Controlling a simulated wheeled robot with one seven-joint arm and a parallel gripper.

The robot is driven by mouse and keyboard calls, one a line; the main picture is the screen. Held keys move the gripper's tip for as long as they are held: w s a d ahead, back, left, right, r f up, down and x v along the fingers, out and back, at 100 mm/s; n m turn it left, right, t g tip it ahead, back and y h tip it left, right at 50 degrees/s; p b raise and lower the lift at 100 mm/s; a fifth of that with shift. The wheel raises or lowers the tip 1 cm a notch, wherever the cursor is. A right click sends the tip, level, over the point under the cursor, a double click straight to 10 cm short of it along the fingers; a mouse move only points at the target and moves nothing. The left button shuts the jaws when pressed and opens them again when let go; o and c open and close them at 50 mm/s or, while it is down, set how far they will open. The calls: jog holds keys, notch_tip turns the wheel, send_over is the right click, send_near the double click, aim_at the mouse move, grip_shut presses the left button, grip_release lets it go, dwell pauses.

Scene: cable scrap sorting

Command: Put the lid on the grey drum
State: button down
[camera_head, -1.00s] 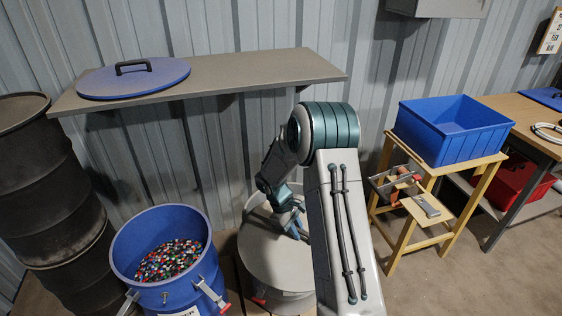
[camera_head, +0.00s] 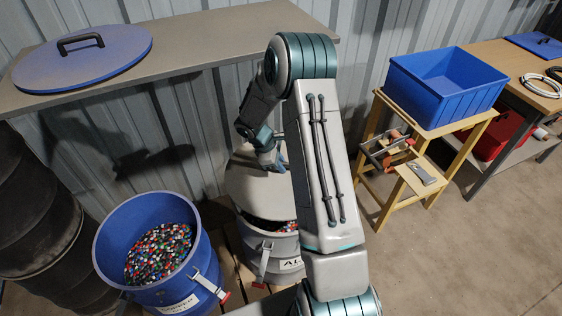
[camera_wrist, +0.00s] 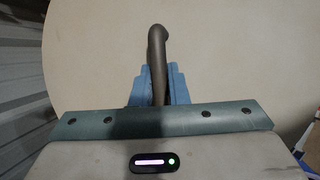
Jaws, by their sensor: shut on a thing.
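The light grey lid (camera_head: 243,186) is over the drum, and coloured bits show in a dark gap at the front rim. The lid is not flush there; whether it touches the rim farther back I cannot tell. My gripper (camera_head: 280,166) is shut on the lid's dark handle. In the wrist view, the blue fingers of my gripper (camera_wrist: 160,86) close around the handle (camera_wrist: 157,45). My arm hides the drum's right side.
The blue drum (camera_head: 109,250), full of coloured bits, stands close on the left. A shelf (camera_head: 215,38) with a blue lid (camera_head: 82,58) runs behind. Black drums (camera_head: 35,225) stand at far left. A wooden stand holds a blue bin (camera_head: 455,95) at right.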

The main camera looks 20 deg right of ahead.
jog(key=shift+f+b, duration=3.2)
jog(key=shift+f, duration=1.5)
jog(key=c, duration=1.3)
grip_release()
